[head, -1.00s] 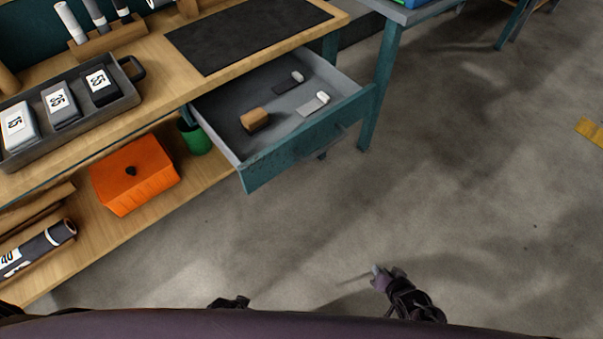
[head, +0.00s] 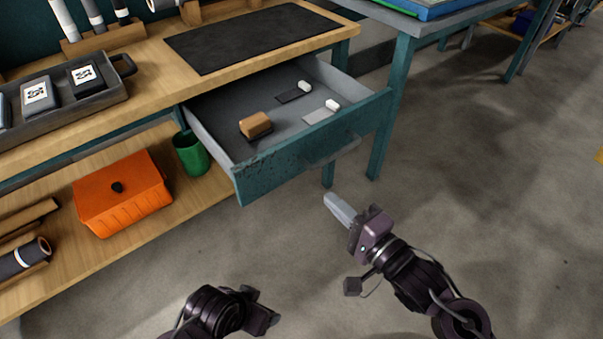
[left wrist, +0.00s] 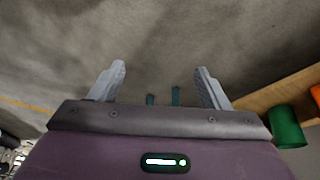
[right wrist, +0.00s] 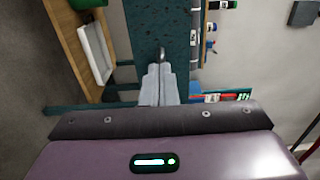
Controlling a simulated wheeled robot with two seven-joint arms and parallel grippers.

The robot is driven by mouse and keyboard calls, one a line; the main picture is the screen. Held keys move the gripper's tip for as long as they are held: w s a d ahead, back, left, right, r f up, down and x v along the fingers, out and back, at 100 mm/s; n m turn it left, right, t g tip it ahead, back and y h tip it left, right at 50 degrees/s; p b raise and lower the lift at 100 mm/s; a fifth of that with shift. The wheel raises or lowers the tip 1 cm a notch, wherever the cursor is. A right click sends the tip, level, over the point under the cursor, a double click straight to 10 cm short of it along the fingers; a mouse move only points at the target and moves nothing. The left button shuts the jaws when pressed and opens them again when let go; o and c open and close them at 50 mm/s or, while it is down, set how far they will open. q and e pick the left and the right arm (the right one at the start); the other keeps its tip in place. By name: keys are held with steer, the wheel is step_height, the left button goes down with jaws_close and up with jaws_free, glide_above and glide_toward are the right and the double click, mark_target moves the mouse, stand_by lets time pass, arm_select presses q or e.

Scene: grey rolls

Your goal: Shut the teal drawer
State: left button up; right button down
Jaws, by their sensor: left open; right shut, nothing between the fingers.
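The teal drawer (head: 275,170) stands pulled out from under the wooden bench in the head view, with a bar handle (head: 334,152) on its front. Inside lie a brown block (head: 256,125) and two small white-and-grey items. My right gripper (head: 332,200) is shut and empty, below and in front of the drawer's front near the handle, apart from it. Its closed fingers show in the right wrist view (right wrist: 159,72), pointing at a teal surface. My left gripper is low at the bottom of the head view, away from the drawer; its open, empty fingers show in the left wrist view (left wrist: 160,82).
A dark mat (head: 245,40) and a grey tray (head: 60,125) lie on the bench top. An orange box (head: 122,195) and a green bin (head: 190,153) stand on the lower shelf. A teal-legged table (head: 392,110) stands right of the drawer. The floor in front is clear.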

mark_target(292, 163)
steer(key=b+x, duration=0.2)
steer(key=x, duration=0.8)
steer(key=shift+w, duration=0.1)
arm_select(q)
steer(key=d, duration=0.1)
steer(key=w+d+t+h, duration=0.1)
steer(key=shift+d+f+t, duration=0.15)
steer(key=shift+d+t, duration=0.15)
steer(key=shift+d, duration=0.05)
arm_select(e)
steer(key=shift+w+a, duration=0.2)
steer(key=shift+a, duration=0.05)
